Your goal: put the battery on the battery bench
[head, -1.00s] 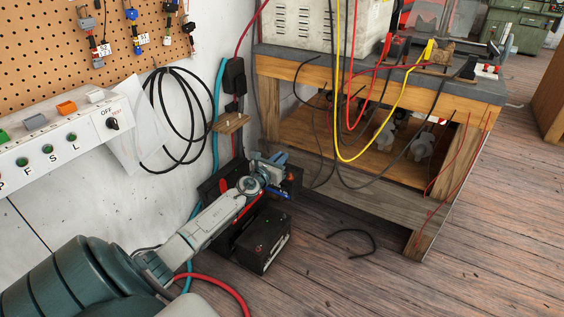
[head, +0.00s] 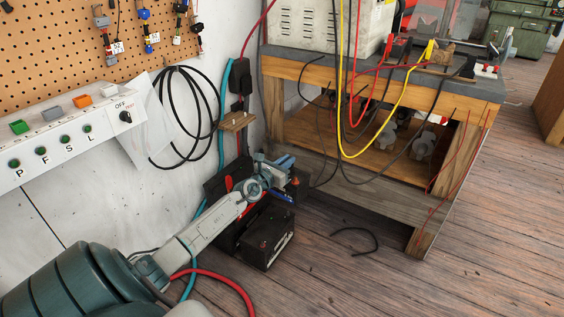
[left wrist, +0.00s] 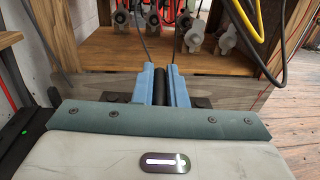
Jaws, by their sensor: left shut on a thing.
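My left gripper (head: 284,162) is low in front of the wooden bench's left end. Its blue fingers (left wrist: 165,86) are shut on a dark, bar-like thing (left wrist: 173,84) in the left wrist view. A black, battery-like box (head: 267,240) with small terminals on top stands nearer, below my forearm. The wooden bench (head: 365,75) has a grey top; I cannot tell whether it is the battery bench. My right gripper is out of view.
A black rack with red parts (head: 216,188) stands against the wall, beside my arm. Red, yellow and black cables (head: 400,98) hang over the bench front. Its lower shelf (head: 325,138) holds several grey metal parts. The wooden floor (head: 350,285) at right is mostly clear.

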